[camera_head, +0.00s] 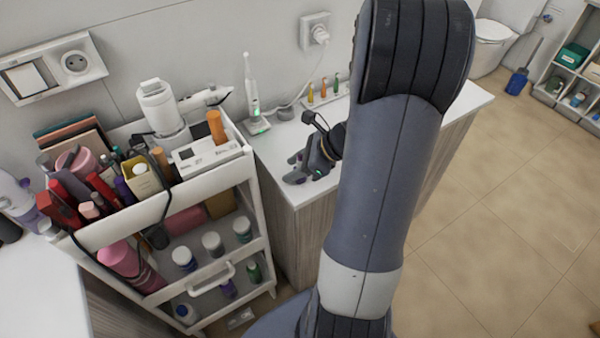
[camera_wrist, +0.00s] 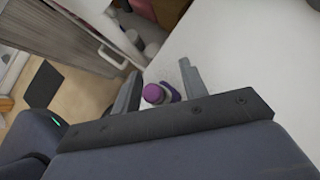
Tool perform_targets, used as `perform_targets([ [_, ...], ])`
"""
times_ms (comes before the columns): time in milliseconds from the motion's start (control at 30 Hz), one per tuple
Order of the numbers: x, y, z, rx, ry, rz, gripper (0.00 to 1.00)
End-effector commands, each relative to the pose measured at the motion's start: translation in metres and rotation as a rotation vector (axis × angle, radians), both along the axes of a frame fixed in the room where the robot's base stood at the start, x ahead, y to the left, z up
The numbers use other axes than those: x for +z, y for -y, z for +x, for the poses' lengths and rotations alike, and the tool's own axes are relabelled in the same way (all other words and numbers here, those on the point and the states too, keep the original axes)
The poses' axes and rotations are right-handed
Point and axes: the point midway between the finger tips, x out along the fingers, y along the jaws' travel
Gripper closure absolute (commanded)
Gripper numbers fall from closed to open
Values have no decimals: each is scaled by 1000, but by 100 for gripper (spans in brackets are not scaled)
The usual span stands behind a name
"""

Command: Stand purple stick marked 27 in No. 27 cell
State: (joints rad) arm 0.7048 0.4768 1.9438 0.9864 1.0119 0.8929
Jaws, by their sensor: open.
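The purple stick (camera_wrist: 153,93) shows in the wrist view between the two fingers of my gripper (camera_wrist: 159,68), with a gap on each side. Its purple top faces the camera; no number can be read on it. My gripper (camera_head: 294,167) is open, low over the white counter, in the head view; the stick is hardly distinguishable there. The white cell box (camera_head: 194,166) sits on the cart top, to the left of my gripper. It has dark labels too small to read.
The cart (camera_head: 150,205) is crowded with cosmetics left of the box. A white appliance (camera_head: 160,110) stands behind the box. A toothbrush (camera_head: 250,88) on its charger and a rack of small coloured items (camera_head: 323,97) stand on the counter (camera_head: 285,140). My arm hides the counter's middle.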

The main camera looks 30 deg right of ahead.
Motion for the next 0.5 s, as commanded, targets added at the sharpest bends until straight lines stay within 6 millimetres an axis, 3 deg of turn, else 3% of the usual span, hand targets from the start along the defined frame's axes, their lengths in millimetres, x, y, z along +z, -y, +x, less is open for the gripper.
perform_targets([
  [67,0,0,0,0,0,0,59],
  [500,0,0,0,0,-1,-1,94],
])
